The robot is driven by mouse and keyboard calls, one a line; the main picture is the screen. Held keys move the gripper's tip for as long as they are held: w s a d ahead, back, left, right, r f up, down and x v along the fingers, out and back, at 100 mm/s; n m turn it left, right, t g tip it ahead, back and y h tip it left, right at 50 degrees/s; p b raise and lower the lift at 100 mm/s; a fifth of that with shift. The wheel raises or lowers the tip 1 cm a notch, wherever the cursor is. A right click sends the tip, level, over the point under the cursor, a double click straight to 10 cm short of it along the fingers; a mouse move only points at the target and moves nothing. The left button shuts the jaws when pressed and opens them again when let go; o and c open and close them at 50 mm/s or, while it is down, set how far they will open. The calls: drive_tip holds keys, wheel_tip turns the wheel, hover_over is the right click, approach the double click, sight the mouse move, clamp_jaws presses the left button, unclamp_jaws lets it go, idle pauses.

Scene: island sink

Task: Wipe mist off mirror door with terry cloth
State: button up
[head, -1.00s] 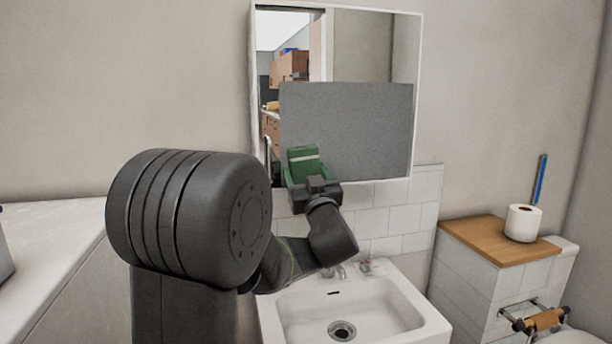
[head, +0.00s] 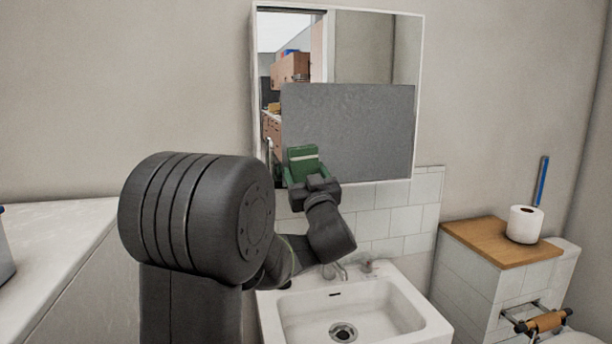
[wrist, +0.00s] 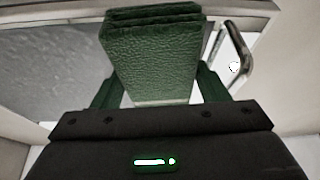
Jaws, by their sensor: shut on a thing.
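The mirror door (head: 366,47) hangs on the wall above the sink. A grey patch of mist (head: 350,130) covers much of its lower part, from left of centre to near the right edge. My gripper (head: 310,178) is at the lower left of the door, shut on the folded green terry cloth (head: 303,158) with a pale stripe. The cloth overlaps the lower left corner of the mist in the head view; whether it touches the glass I cannot tell. In the wrist view the cloth (wrist: 155,55) stands between the fingers, with grey mist (wrist: 60,60) to its left.
A white sink (head: 400,322) with a tap (head: 335,271) is below my arm. A wooden-topped ledge (head: 485,240) with a toilet roll (head: 524,224) stands at right. A white counter (head: 50,255) is at left. A metal handle (wrist: 236,50) shows beside the cloth in the wrist view.

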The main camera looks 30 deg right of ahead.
sight(369, 128)
drive_tip(key=shift+w+d, duration=0.1)
